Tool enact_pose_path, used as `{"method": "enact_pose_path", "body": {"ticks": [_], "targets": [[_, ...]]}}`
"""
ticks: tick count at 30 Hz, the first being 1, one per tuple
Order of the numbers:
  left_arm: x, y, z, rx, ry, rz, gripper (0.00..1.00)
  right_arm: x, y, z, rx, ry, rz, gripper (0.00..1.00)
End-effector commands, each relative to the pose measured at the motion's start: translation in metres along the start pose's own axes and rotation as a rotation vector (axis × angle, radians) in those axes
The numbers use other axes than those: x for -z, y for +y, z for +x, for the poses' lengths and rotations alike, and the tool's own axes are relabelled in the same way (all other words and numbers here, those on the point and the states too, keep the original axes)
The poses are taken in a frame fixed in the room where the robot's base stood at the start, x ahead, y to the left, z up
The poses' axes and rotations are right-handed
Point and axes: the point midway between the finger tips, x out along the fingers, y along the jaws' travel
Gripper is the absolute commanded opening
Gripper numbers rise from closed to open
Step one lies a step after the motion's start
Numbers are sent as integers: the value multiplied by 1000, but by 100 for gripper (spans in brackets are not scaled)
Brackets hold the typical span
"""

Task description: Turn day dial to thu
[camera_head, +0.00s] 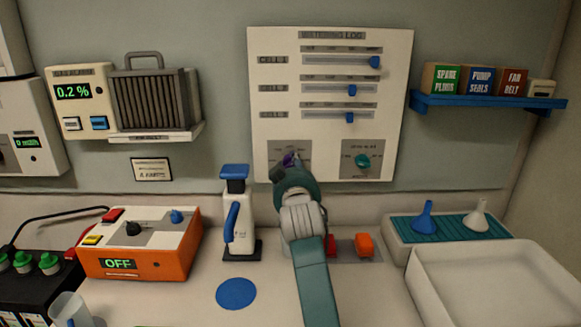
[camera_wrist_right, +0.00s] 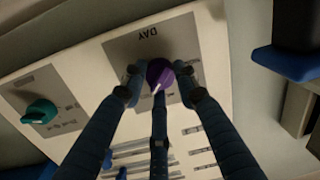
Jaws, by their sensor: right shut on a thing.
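The day dial is a purple knob (camera_head: 289,159) at the lower left of the white Watering Log panel (camera_head: 330,50), mostly hidden behind my right gripper in the head view. In the right wrist view the purple dial (camera_wrist_right: 158,73) sits on a grey plate marked DAY, which appears upside down. Its white pointer line points down and slightly left in that view. My right gripper (camera_wrist_right: 162,80) is shut on the dial, with fingers on both sides and one below. The day names around the dial are hidden or too small to read. My left gripper is not in view.
A green dial (camera_head: 362,161) sits right of the day dial on the panel. Three blue sliders are above, the lowest one (camera_head: 350,118) nearest. A white bottle with a blue top (camera_head: 237,215) stands left of my arm. A blue shelf (camera_head: 480,102) is at right.

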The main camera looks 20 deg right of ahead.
Motion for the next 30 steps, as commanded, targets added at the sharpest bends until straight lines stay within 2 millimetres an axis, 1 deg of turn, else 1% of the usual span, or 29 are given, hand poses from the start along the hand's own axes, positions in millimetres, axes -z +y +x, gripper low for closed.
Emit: {"method": "enact_pose_path", "body": {"ticks": [1,4,5,7,13,16,19,23,27,30], "targets": [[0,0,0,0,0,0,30,-9,-2,0,3,-18,-1,4],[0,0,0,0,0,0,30,-9,-2,0,3,-18,-2,4],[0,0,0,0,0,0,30,-9,-2,1,3,-18,-2,34],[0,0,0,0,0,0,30,-9,-2,0,3,-17,-2,47],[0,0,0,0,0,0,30,-5,-1,0,2,-10,-2,49],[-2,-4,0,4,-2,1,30,-3,-1,0,1,-7,-1,49],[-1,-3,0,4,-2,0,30,6,1,0,0,-4,-1,49],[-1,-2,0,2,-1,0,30,28,6,-1,0,-2,0,49],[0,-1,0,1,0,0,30,55,11,-3,1,-3,1,49],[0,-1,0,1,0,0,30,72,14,-4,1,-6,-1,49]]}}
